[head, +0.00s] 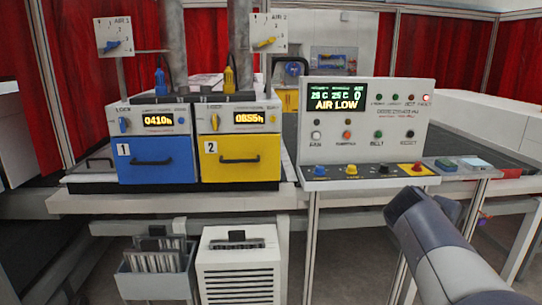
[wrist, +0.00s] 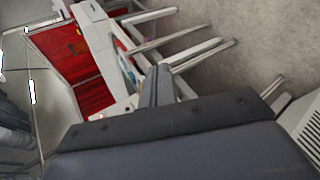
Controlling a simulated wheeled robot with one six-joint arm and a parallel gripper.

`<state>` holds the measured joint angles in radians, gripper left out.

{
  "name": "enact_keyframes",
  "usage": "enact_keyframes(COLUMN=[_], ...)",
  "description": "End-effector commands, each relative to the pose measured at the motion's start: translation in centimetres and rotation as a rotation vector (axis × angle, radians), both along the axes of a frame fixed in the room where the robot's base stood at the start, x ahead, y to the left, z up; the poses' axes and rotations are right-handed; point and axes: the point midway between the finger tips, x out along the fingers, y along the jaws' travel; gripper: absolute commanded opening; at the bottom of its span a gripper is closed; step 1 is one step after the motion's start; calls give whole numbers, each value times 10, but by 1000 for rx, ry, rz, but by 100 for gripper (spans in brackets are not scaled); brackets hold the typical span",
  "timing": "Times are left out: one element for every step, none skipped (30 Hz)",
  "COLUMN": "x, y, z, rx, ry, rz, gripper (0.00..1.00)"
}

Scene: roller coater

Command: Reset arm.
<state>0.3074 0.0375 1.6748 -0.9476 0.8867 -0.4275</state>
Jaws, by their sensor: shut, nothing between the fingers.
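My arm reaches into the right of the head view, in front of the control panel's right end; its gripper cannot be made out there. In the wrist view my gripper (wrist: 158,84) has its narrow grey fingers together, with nothing between them. The wrist picture is steeply tilted and shows grey floor, pale frame legs and a red curtain (wrist: 80,65). No object touches the fingers there.
A blue unit 1 (head: 155,158) and yellow unit 2 (head: 240,157) stand on the bench. The control panel (head: 366,125) reads "AIR LOW". A grey bin (head: 155,284) and a white vented box (head: 238,285) are below. Bench legs stand at right.

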Motion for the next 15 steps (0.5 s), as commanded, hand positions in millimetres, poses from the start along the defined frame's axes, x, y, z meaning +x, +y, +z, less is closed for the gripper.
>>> enact_keyframes(x=[-3,-5,-7,-9,-11,-13,-15,-17,-20,-22,-24,-27,-28,-30,-32], y=[6,10,14,17,21,26,30,33,38,41,45,49,52,55,58], z=[-6,-9,-13,-16,-19,-24,-28,-31,-35,-38,-41,-45,-48,-51,-53], rx=[24,39,56,71,87,107,121,136,156,170,186,203,217,228,240], ry=[-4,-9,-14,-18,-21,-25,-28,-33,-37,-40,-42,-46,-48,-51,-53], rz=[1,-1,-3,-5,-7,-8,-11,-13,-16,-18,-21,-23,-26,-28,-31], gripper=[0,0,0,0,0,0,0,0,0,0,0,0,0,0,0])
